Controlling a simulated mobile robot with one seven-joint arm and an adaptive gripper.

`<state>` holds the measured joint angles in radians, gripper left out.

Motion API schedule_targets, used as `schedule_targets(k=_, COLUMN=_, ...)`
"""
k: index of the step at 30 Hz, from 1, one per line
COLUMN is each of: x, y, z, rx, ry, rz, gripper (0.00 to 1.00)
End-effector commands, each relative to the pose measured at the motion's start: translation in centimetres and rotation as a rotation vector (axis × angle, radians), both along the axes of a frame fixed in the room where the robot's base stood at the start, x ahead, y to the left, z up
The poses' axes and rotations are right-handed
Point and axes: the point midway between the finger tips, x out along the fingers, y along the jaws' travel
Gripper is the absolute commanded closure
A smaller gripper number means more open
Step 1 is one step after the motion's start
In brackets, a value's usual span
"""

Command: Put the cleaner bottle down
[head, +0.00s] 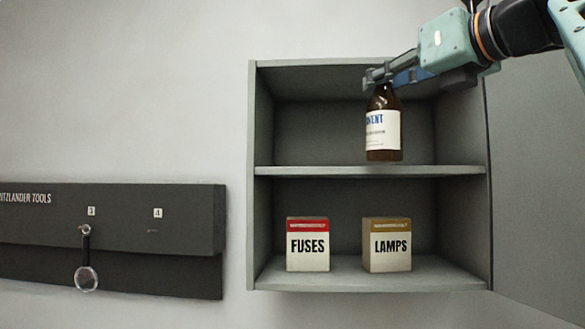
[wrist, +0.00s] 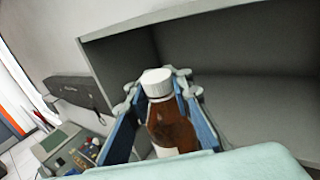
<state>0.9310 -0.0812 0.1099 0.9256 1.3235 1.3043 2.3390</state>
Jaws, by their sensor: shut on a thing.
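The cleaner bottle (head: 383,130) is brown with a white label reading "...VENT", partly cut off. It is upright at the upper compartment of the grey cabinet, and its base appears close to the middle shelf (head: 330,171); I cannot tell whether it touches. My gripper (head: 378,80) is shut on the bottle's upper part, reaching in from the upper right. In the wrist view the bottle (wrist: 172,130) with its white cap stands between the two blue fingers of my gripper (wrist: 160,90). In the head view the cap is hidden by the gripper.
The open cabinet (head: 252,150) has a door (head: 530,180) swung out to the right. A FUSES box (head: 308,250) and a LAMPS box (head: 387,250) stand on the lower shelf. The upper shelf is clear left of the bottle. A dark tool rack (head: 150,250) hangs at the left.

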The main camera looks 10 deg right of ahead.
Motion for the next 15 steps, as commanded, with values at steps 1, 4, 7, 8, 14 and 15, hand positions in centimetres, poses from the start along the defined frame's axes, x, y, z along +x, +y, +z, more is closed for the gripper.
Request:
schedule_targets(k=1, x=-0.4, y=0.4, z=0.8, rx=-0.004, ry=-0.003, rz=-0.005, gripper=1.00)
schedule_targets(k=4, x=-0.7, y=0.9, z=1.4, rx=-0.001, ry=-0.001, rz=-0.010, gripper=1.00)
schedule_targets(k=7, x=0.1, y=1.4, z=1.6, rx=0.002, ry=0.001, rz=-0.010, gripper=1.00)
schedule_targets(k=8, x=0.6, y=1.6, z=1.7, rx=0.003, ry=0.001, rz=-0.009, gripper=1.00)
schedule_targets(k=14, x=5.1, y=3.4, z=1.9, rx=0.003, ry=0.002, rz=-0.007, gripper=1.00)
schedule_targets(k=15, x=6.1, y=3.8, z=1.9, rx=0.003, ry=0.002, rz=-0.007, gripper=1.00)
